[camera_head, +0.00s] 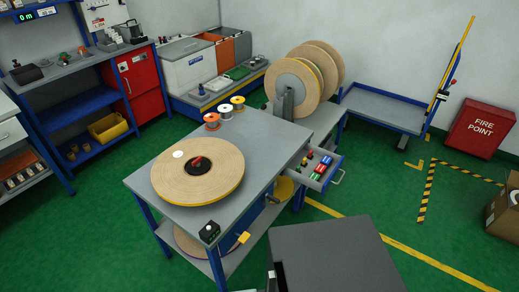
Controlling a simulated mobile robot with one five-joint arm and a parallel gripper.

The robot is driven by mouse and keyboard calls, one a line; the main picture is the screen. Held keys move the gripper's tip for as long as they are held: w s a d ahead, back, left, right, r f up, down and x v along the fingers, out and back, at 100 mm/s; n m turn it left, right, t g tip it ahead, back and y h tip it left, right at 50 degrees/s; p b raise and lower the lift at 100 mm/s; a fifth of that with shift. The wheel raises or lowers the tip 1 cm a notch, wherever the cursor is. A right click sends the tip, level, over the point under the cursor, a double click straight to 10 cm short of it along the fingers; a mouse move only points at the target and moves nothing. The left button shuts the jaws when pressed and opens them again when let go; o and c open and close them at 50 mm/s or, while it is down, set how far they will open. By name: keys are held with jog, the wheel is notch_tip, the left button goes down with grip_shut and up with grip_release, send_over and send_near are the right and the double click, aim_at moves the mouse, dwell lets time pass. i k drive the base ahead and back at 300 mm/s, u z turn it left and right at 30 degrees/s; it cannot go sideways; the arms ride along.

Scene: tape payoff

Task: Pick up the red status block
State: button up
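A grey drawer (329,180) stands pulled out at the right side of the workbench (255,135). Several small coloured blocks lie in it, among them a red block (319,168) beside green and blue ones. Another red piece (197,161) sits at the dark hub of the large tan reel (215,182) lying flat on the bench; I cannot tell which red piece is the status block. My gripper is not recognisable in the head view.
Small spools (212,121) stand at the bench's back edge, near upright reels (318,75). A black box (209,232) sits at the front corner. A dark grey flat-topped surface (335,255) fills the lower foreground.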

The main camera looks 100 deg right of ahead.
aim_at(310, 157)
jog(key=u, duration=0.35)
jog(key=k, duration=2.55)
jog(key=z, duration=0.75)
jog(key=i, duration=0.5)
jog(key=u, duration=0.05)
